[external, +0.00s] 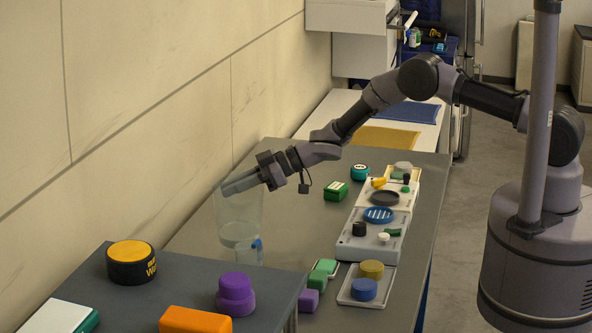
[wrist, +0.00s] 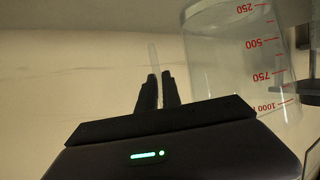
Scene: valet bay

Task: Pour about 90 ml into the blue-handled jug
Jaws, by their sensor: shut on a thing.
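My gripper (external: 232,186) is at the upper part of a large clear measuring jug (external: 226,211). In the wrist view my gripper (wrist: 157,80) has its fingers close together on a thin clear strip, perhaps this jug's handle. The measuring jug (wrist: 222,60) also shows there at right, with red marks from 250 to 1000. In the external view it looks nearly upright, with pale liquid low in it. A small blue handle (external: 257,245) shows just below it, behind the near table; the rest of that jug is mostly hidden or too clear to make out.
A yellow-topped black button (external: 131,261), a purple knob (external: 235,293) and an orange block (external: 195,320) are on the near dark table. Trays (external: 371,250) with small items line the grey bench's right side. A wall runs along the left.

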